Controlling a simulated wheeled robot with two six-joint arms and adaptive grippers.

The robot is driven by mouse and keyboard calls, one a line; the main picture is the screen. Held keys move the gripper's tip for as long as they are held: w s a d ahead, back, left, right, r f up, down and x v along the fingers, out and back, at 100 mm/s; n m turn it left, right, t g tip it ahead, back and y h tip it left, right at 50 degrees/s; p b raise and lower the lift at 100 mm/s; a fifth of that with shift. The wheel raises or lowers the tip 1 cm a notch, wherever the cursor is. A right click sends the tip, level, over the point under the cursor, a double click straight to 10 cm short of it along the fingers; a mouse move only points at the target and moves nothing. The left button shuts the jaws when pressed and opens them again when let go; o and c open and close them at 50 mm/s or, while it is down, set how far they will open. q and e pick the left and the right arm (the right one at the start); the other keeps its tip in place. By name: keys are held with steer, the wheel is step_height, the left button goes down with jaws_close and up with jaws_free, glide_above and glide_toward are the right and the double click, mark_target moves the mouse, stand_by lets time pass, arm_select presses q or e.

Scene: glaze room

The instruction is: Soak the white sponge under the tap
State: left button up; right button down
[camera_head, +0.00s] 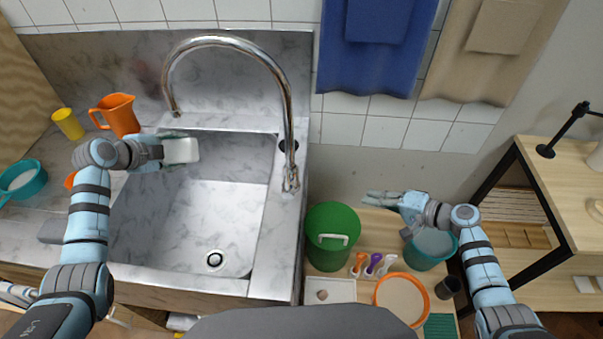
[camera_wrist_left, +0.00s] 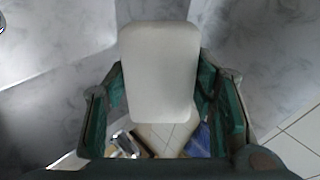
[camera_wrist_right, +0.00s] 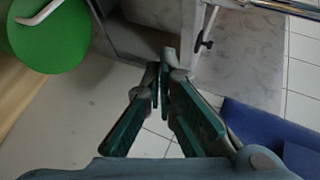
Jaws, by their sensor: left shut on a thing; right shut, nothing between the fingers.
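The white sponge (camera_head: 181,151) is held between the fingers of my left gripper (camera_head: 166,150), above the back left part of the sink basin (camera_head: 215,205). In the left wrist view the sponge (camera_wrist_left: 160,75) fills the space between the two fingers. The chrome tap (camera_head: 228,40) arches over the back of the basin, and its spout end (camera_head: 174,108) is above and behind the sponge. No water stream shows. The tap's handle (camera_head: 291,180) is at the right of the basin. My right gripper (camera_head: 378,196) is shut and empty, right of the sink; it also shows in the right wrist view (camera_wrist_right: 165,65).
An orange jug (camera_head: 117,115) and yellow cup (camera_head: 68,124) stand left of the basin. A green bin (camera_head: 332,232), teal bucket (camera_head: 432,245) and orange-rimmed bowl (camera_head: 401,298) stand right of the sink. Blue (camera_head: 370,60) and beige towels hang behind. The basin's front is clear.

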steer(key=s+a+r+n+g+y, duration=0.1)
steer(key=s+a+r+y, duration=0.1)
steer(key=a+r+y, duration=0.3)
steer(key=s+a+r+n+g+y, duration=0.1)
steer(key=s+r+n+y, duration=0.15)
steer(key=r, duration=0.45)
steer(key=f+x, duration=0.1)
steer(key=x, duration=1.2)
steer(key=shift+s+a+m, duration=0.25)
steer(key=shift+a+m, duration=0.1)
steer(key=shift+h, duration=0.25)
steer(key=shift+x, duration=1.05)
steer(key=shift+s+d, duration=0.1)
steer(key=shift+s, duration=0.05)
glide_toward(288, 172)
steer(key=d+r, duration=0.1)
steer(key=s+d+r, duration=0.1)
steer(key=d, duration=0.2)
steer(key=shift+s+d+r, duration=0.2)
steer(key=shift+d+r, duration=0.05)
steer(key=shift+r, duration=0.15)
